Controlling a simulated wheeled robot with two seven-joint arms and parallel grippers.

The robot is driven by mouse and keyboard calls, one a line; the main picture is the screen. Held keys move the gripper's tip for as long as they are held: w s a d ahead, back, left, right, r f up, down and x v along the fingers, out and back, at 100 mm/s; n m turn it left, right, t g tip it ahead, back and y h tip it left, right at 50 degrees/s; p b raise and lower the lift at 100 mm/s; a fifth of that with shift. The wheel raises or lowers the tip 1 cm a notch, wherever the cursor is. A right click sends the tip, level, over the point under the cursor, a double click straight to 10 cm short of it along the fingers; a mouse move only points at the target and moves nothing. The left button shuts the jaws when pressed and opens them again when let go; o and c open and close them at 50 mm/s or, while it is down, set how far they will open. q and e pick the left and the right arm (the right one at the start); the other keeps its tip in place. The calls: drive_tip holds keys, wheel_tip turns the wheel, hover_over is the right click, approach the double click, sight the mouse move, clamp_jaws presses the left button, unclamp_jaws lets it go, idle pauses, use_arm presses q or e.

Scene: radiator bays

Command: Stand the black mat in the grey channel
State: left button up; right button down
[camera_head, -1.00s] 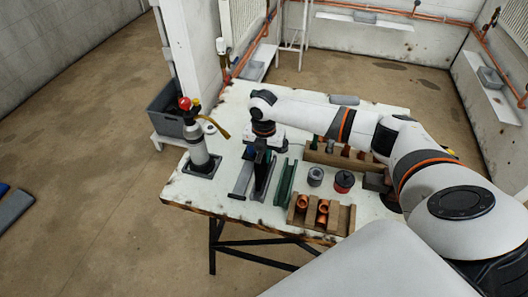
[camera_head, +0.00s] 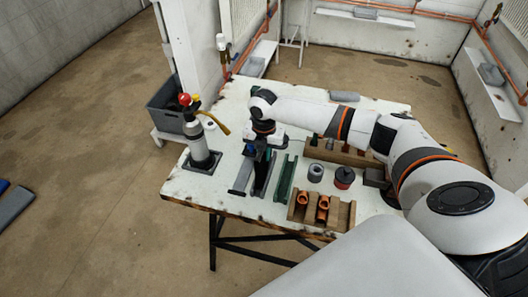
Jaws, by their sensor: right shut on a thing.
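My right arm comes in from the right, and its gripper (camera_head: 261,152) points down over the left part of the worktable. It is shut on the black mat (camera_head: 263,174), a thin dark slab held on edge. A green channel (camera_head: 287,178) lies to the right of the mat. The mat's lower edge is too small to tell whether it touches anything. My left gripper is not in view.
On the worktable (camera_head: 225,199) stand a gas bottle (camera_head: 197,142) at left, a wooden block with copper fittings (camera_head: 320,212) in front, a grey roll (camera_head: 315,172) and a red-and-black tin (camera_head: 344,177). A wooden rack (camera_head: 345,153) stands behind them. A grey crate (camera_head: 165,108) is beyond the left edge.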

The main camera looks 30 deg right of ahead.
drive_tip(key=shift+f+b, duration=0.75)
drive_tip(key=shift+f, duration=0.7)
drive_tip(key=c, duration=1.3)
unclamp_jaws()
drive_tip(key=shift+r, duration=0.15)
wheel_tip(320, 180, up, 7)
drive_tip(key=p, duration=0.7)
